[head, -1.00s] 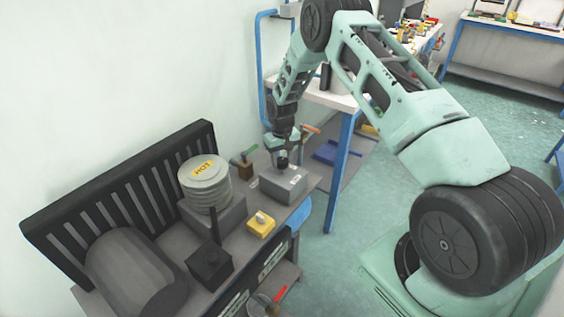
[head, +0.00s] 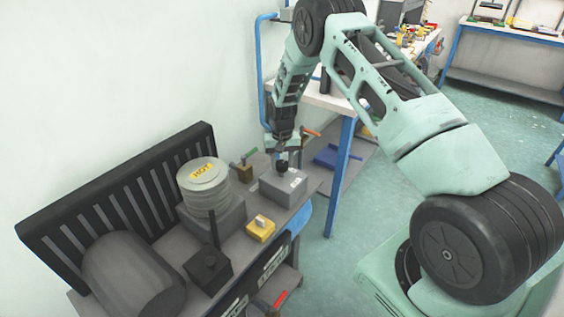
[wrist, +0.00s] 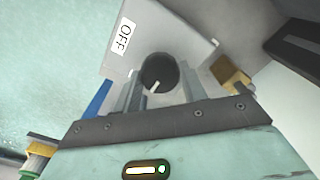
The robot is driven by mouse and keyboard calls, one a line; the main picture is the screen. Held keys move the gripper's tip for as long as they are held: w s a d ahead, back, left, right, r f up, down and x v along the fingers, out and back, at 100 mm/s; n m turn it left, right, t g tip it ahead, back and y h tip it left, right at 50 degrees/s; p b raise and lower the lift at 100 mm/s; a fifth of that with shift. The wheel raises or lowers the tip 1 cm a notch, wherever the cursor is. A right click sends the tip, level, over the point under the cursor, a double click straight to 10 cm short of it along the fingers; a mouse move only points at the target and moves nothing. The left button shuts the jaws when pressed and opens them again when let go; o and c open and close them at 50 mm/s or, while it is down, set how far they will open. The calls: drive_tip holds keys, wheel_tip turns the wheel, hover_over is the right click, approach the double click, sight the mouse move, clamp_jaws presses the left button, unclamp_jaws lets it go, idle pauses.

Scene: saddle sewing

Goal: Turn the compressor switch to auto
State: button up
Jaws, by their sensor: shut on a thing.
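The compressor switch is a round black knob (wrist: 161,70) with a white pointer mark, on a light grey box (head: 284,189). In the wrist view the pointer is at the knob's lower edge, slanting down-left. A white OFF label (wrist: 124,36) is on the box face, up and left of the knob; no AUTO label is readable. My gripper (wrist: 158,88) is shut on the knob, one finger on each side. In the head view my gripper (head: 281,158) reaches down onto the box top, and the knob (head: 282,169) shows just below it.
A yellow block (head: 260,230), a black box (head: 208,268) and a grey stack with a HOT label (head: 204,186) stand on the bench. A brass valve with a green handle (head: 244,170) is close left of the box. A blue-legged table (head: 340,170) stands behind.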

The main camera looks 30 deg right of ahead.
sight(282, 163)
drive_tip(key=o, duration=1)
drive_tip(key=shift+r, duration=0.1)
wheel_tip(282, 163, up, 17)
drive_tip(key=shift+r+b, duration=0.15)
drive_tip(key=shift+b, duration=0.7)
